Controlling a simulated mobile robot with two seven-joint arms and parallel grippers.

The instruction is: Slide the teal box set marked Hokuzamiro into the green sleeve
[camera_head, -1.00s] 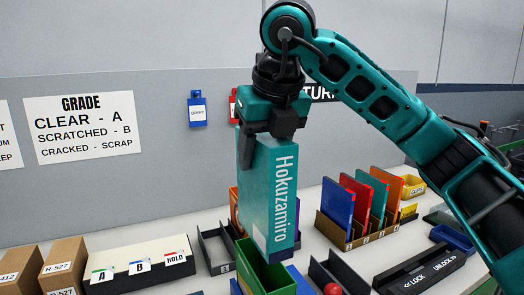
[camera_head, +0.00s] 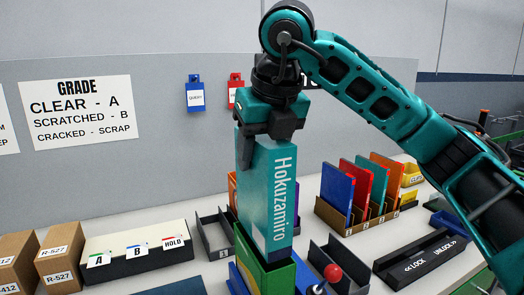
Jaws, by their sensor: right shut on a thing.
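The teal box set (camera_head: 268,195), marked Hokuzamiro in white, hangs upright in my right gripper (camera_head: 266,135). The gripper is shut on its top end. The green sleeve (camera_head: 270,281) stands open-topped on the bench directly below. The lower end of the box is at the sleeve's mouth and seems to be just inside the rim; its depth cannot be told. The box hides part of the sleeve's opening. My left gripper is not in view.
A red ball-topped lever (camera_head: 332,273) stands close right of the sleeve. A rack of coloured cases (camera_head: 345,222) is behind right, and a black LOCK/UNLOCK strip (camera_head: 428,262) at right. An A/B/HOLD file box (camera_head: 140,265) and cartons (camera_head: 62,268) stand left.

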